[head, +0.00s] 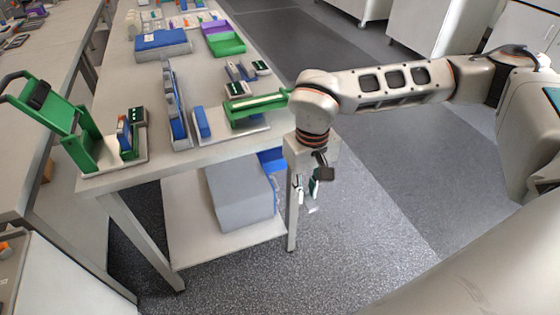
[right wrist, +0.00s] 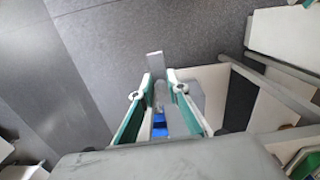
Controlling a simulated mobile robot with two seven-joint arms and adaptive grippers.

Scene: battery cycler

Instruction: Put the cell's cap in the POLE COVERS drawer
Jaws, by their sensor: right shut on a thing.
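My right gripper (head: 308,198) hangs off the table's right edge, beside the lower shelf and pointing down. It is shut on a small flat light-grey piece (head: 312,209), which looks like the cap. In the right wrist view the grey piece (right wrist: 154,67) sticks out beyond the fingertips (right wrist: 153,92). A grey cabinet (head: 238,195) stands on the lower shelf, with blue drawer parts (head: 270,158) at its right side. No drawer label is readable. Blue also shows between the fingers in the right wrist view (right wrist: 160,124). My left gripper is not in view.
The table (head: 160,90) bears green stands (head: 88,140), blue upright pieces (head: 178,110), a blue box (head: 160,44) and a green tray (head: 226,45). A table leg (head: 292,225) is close to my right gripper. The floor to the right is clear.

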